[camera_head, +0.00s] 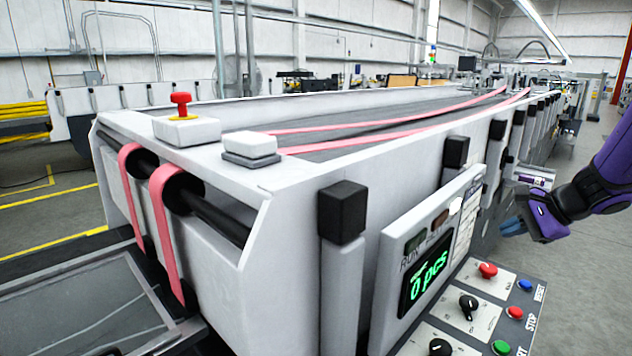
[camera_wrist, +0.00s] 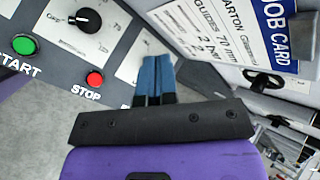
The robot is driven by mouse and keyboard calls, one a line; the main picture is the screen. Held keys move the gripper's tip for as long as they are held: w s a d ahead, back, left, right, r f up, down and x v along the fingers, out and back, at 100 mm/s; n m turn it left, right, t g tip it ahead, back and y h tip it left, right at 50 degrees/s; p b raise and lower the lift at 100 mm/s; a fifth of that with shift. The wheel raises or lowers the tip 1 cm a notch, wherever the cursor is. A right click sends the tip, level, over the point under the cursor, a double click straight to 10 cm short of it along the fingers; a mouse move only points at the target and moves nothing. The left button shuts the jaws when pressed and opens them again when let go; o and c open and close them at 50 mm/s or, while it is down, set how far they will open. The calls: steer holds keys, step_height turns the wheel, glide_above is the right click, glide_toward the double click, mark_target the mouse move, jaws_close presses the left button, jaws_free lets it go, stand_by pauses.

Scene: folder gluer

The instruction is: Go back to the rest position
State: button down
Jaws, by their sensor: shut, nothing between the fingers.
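My gripper (camera_head: 514,226) is at the right of the head view, at the end of my purple arm, beside the machine and clear of the control panel's buttons. In the wrist view its blue fingers (camera_wrist: 154,80) are together with nothing between them. Behind them in that view are the panel's black knob (camera_wrist: 84,20), the green START button (camera_wrist: 25,45) and the red STOP button (camera_wrist: 95,79). The job card (camera_wrist: 290,30) is at the upper right. No contact between the fingers and the panel is visible.
The folder gluer (camera_head: 300,230) fills the middle, with pink belts (camera_head: 165,225) and a red emergency button (camera_head: 181,105) on top. Its display (camera_head: 425,284) reads 0 pcs. The control panel (camera_head: 490,315) slopes out at the lower right. Open floor (camera_head: 595,270) lies at the right.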

steer(key=s+a+r+n+h, duration=0.2)
steer(key=s+a+r+n, duration=0.2)
steer(key=s, duration=0.3)
steer(key=s+a+r+n+g+h, duration=0.1)
steer(key=s+a+r+n, duration=0.3)
steer(key=s+a+n, duration=0.2)
steer(key=s+a+r+n+h, duration=0.2)
steer(key=s+a+r+n, duration=0.2)
steer(key=s, duration=0.6)
steer(key=shift+s+a+r+n+g+h, duration=0.25)
steer(key=shift+a+n, duration=0.2)
steer(key=shift+n, duration=0.75)
steer(key=shift+f, duration=0.1)
